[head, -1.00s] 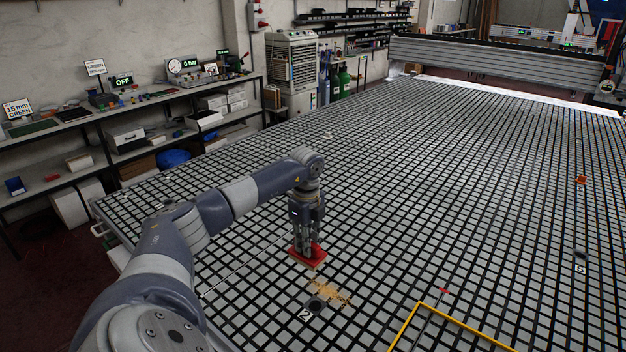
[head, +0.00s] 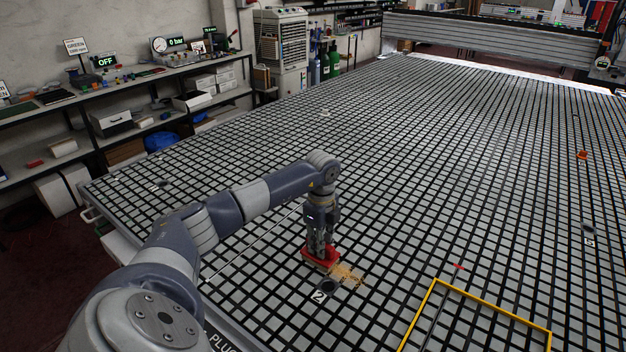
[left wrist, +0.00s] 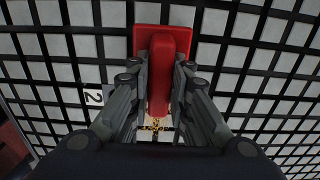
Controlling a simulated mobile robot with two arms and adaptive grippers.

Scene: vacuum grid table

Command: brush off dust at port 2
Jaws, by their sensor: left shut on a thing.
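My left gripper (head: 320,248) is shut on the red brush (head: 313,259), low over the grid table (head: 420,200). In the left wrist view the red brush (left wrist: 168,75) sits between both fingers. The tan dust (head: 347,276) lies right beside the brush, on its right side, and a little of it shows below the brush handle in the left wrist view (left wrist: 155,125). The dark round port 2 (head: 329,287) is just in front of the dust, with its label "2" (head: 319,296) beside it. The label also shows in the left wrist view (left wrist: 94,97). My right gripper is not in view.
A yellow frame (head: 490,312) lies on the table at the lower right, with a small red mark (head: 457,266) near it. Port 5's label (head: 589,242) and an orange piece (head: 582,155) are farther right. The table between is clear.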

